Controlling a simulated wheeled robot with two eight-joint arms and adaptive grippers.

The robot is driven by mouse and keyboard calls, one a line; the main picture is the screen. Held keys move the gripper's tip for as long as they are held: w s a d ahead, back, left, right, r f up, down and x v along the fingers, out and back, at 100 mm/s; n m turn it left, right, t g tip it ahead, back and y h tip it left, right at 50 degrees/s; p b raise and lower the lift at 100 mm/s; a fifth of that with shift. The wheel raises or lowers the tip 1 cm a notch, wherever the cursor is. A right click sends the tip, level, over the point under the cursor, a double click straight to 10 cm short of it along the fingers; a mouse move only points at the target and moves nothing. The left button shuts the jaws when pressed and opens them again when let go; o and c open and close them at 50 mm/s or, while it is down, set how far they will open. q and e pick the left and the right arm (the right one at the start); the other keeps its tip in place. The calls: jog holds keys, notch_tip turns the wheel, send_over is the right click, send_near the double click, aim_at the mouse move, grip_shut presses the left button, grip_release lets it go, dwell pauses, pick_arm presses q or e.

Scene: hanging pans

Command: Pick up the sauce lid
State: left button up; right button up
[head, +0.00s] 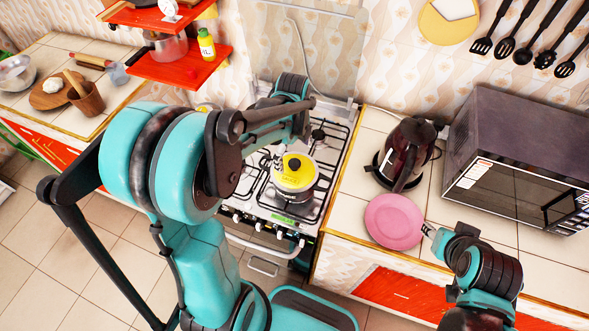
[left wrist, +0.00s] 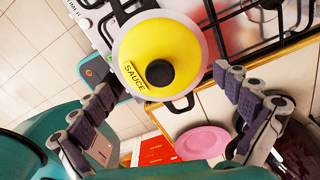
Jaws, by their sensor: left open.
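The yellow sauce lid (head: 294,172) with a black knob sits on a pot on the stove. In the left wrist view the lid (left wrist: 160,57) carries a "SAUCE" label, and its knob (left wrist: 159,73) faces the camera. My left gripper (left wrist: 167,76) is open, with one finger to each side of the lid and nothing between them. In the head view my left arm partly covers this gripper (head: 279,160) beside the lid. My right gripper (head: 430,231) is by the pink plate's edge; its finger state is unclear.
The stove (head: 318,150) has black grates around the pot. On the right counter are a pink plate (head: 394,221), a dark kettle (head: 405,150) and a microwave (head: 520,155). A red shelf (head: 180,68) with a yellow bottle (head: 206,45) hangs at upper left.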

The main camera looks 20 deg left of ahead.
aim_at(294, 163)
pick_arm(q)
notch_tip(294, 163, down, 4)
jog(key=shift+d+f+b, duration=0.1)
jog(key=shift+f+b, duration=0.15)
jog(key=shift+b, duration=0.3)
jog(key=shift+s, duration=0.2)
jog(key=c, duration=1.8)
jog(key=shift+d, duration=0.1)
